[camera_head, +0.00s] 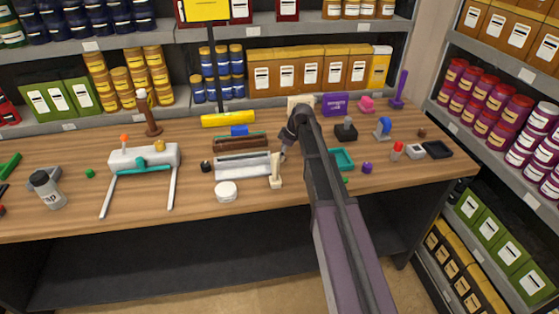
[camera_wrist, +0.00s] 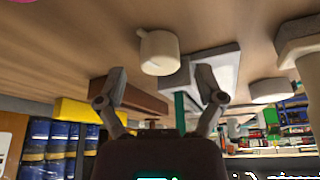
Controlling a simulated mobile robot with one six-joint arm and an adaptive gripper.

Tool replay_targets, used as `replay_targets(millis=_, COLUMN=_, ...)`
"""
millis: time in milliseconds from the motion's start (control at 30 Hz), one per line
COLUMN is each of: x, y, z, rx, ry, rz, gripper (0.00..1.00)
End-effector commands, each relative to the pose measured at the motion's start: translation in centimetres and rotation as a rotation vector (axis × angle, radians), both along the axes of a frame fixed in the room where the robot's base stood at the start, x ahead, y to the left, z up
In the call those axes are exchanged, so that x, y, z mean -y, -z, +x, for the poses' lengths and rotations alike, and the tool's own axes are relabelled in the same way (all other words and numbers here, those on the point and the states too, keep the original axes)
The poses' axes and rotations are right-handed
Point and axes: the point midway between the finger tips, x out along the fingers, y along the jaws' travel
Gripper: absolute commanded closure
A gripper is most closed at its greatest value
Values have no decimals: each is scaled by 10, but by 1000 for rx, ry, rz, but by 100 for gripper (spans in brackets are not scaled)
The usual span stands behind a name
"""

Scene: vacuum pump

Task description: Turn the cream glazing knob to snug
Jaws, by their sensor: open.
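The cream knob (camera_wrist: 158,52) is a short round cylinder with a small tab on one side, seen close in the wrist view, which is upside down. My gripper (camera_wrist: 161,82) is open and empty, its fingers spread to either side of the knob's line, with the knob just past the tips and apparently untouched. In the head view my gripper (camera_head: 286,146) is low over the bench beside the grey tray. I cannot clearly make out the knob there, near my arm.
A grey tray (camera_head: 243,167) and a brown box (camera_head: 240,144) lie left of my gripper. A cream post (camera_head: 276,171) and a white round tub (camera_head: 226,192) stand in front. A teal tray (camera_head: 341,159) is to the right. The front bench edge is mostly clear.

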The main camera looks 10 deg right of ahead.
Motion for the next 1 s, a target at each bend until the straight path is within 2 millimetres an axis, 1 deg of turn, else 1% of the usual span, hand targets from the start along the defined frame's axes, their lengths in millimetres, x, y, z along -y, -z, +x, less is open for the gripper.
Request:
replay_targets(millis=33, x=-2, y=7, z=1, rx=0, ry=-1, rz=0, gripper=13)
replay_targets(millis=233, x=-6, y=17, z=3, rx=0, ry=-1, rz=0, gripper=13)
replay_targets(millis=400, x=-8, y=20, z=3, rx=0, ry=-1, rz=0, gripper=13)
replay_targets(millis=733, x=-8, y=20, z=3, rx=0, ry=-1, rz=0, gripper=13)
replay_targets(millis=767, x=-8, y=20, z=3, rx=0, ry=-1, rz=0, gripper=16)
replay_targets(millis=800, x=-8, y=20, z=3, rx=0, ry=-1, rz=0, gripper=28)
replay_targets(millis=867, x=-8, y=20, z=3, rx=0, ry=-1, rz=0, gripper=46)
replay_targets(millis=900, x=-8, y=20, z=3, rx=0, ry=-1, rz=0, gripper=57)
replay_targets(millis=967, x=-8, y=20, z=3, rx=0, ry=-1, rz=0, gripper=75)
replay_targets(millis=1000, x=-8, y=20, z=3, rx=0, ry=-1, rz=0, gripper=87)
